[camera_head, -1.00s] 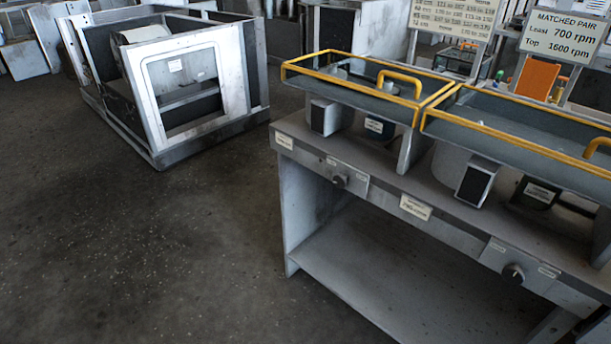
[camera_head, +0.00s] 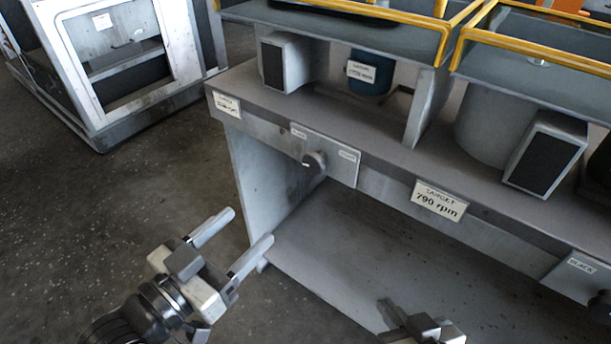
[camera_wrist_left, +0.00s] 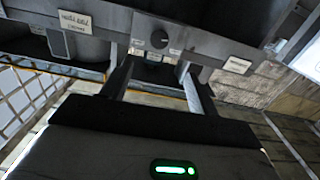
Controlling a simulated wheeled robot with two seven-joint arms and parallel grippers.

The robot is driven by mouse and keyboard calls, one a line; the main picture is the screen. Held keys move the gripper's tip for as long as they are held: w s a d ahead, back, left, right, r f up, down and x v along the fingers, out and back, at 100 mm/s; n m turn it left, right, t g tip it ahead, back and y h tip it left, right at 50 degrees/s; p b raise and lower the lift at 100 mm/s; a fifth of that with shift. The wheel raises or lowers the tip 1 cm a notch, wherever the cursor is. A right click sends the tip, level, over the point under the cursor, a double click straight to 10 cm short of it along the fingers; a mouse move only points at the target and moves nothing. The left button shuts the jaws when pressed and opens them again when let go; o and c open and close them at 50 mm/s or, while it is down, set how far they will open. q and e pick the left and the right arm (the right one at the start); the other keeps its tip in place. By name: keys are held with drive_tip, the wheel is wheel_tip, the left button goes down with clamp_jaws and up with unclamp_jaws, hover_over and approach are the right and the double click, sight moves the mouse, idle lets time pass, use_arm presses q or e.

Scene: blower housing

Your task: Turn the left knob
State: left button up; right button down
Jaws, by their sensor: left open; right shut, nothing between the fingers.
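The left knob (camera_head: 314,161) is a dark round knob on a light plate on the bench's front edge. A small label sits on each side of it. It also shows near the top middle of the left wrist view (camera_wrist_left: 159,39). My left gripper (camera_head: 249,227) is open and empty, below and left of the knob and apart from it. In the left wrist view its two fingers (camera_wrist_left: 157,84) point toward the panel, with the knob beyond the gap. My right gripper (camera_head: 392,312) is shut and empty at the bottom edge, partly cut off.
A second knob (camera_head: 602,305) is at the bottom right. A "TARGET 790 rpm" label (camera_head: 439,201) is on the bench front between the knobs; another label (camera_head: 227,104) is at the left corner. Yellow-railed trays (camera_head: 440,40) overhang the bench top. A grey frame housing (camera_head: 130,70) stands at left.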

sight(311, 168)
use_arm(q)
drive_tip(key=x, duration=1.6)
drive_tip(key=shift+c, duration=0.2)
drive_tip(key=c, duration=0.9)
drive_tip(key=shift+r+n+p, duration=0.2)
drive_tip(key=shift+n+p, duration=0.3)
drive_tip(key=shift+p, duration=0.25)
drive_tip(key=shift+n+p, duration=0.3)
drive_tip(key=shift+p, duration=0.05)
drive_tip(key=shift+f, duration=0.15)
drive_tip(key=shift+f+n, duration=0.1)
drive_tip(key=shift+n, duration=0.2)
use_arm(e)
drive_tip(key=shift+r, duration=0.25)
